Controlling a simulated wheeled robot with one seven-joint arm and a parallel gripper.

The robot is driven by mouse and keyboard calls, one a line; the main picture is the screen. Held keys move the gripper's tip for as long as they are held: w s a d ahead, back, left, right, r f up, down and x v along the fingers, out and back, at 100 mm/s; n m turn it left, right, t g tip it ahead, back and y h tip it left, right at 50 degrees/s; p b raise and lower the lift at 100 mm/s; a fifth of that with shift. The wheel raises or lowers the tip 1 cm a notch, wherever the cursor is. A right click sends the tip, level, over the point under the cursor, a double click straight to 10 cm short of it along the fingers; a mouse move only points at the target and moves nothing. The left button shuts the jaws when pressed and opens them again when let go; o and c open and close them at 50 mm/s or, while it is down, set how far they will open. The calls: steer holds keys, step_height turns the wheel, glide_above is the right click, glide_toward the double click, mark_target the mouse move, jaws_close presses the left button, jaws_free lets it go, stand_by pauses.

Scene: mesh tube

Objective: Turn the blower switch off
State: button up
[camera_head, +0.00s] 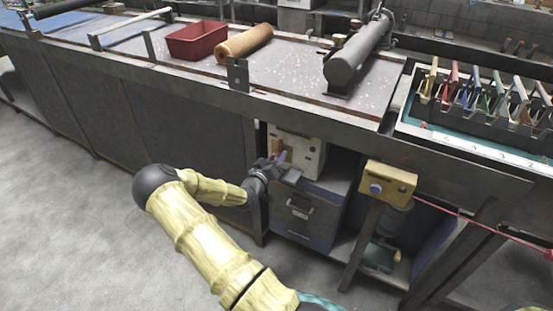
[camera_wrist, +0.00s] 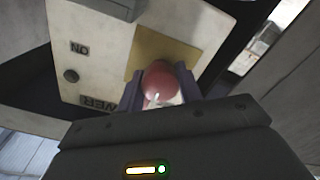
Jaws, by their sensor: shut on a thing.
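The blower switch box is a pale panel (camera_head: 308,153) under the bench edge. It fills much of the wrist view (camera_wrist: 98,40), tilted, with a tan plate (camera_wrist: 150,48), a small dark round part and lettering that reads "ON" and partly "WER", turned around. A switch handle with a round red end (camera_wrist: 160,78) stands out in front of the plate. My gripper (camera_head: 275,163) reaches to the front of the panel in the head view. In the wrist view my gripper (camera_wrist: 160,88) has its fingers on both sides of the red handle, shut on it. The handle's lower part is hidden.
A drawer cabinet (camera_head: 305,208) sits directly below the panel. A yellow box with a blue button (camera_head: 388,184) stands on a post to the right. The bench above holds a red bin (camera_head: 197,40), a tan roll (camera_head: 244,43) and a grey cylinder (camera_head: 357,52). Open floor lies at left.

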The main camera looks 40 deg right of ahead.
steer(key=shift+a+n, duration=0.1)
steer(key=shift+n, duration=0.4)
steer(key=o, duration=1)
steer(key=shift+a, duration=0.1)
steer(key=p+v, duration=0.1)
steer(key=v, duration=1.6)
steer(key=shift+s+a, duration=0.1)
steer(key=shift+s, duration=0.05)
steer(key=shift+f, duration=0.15)
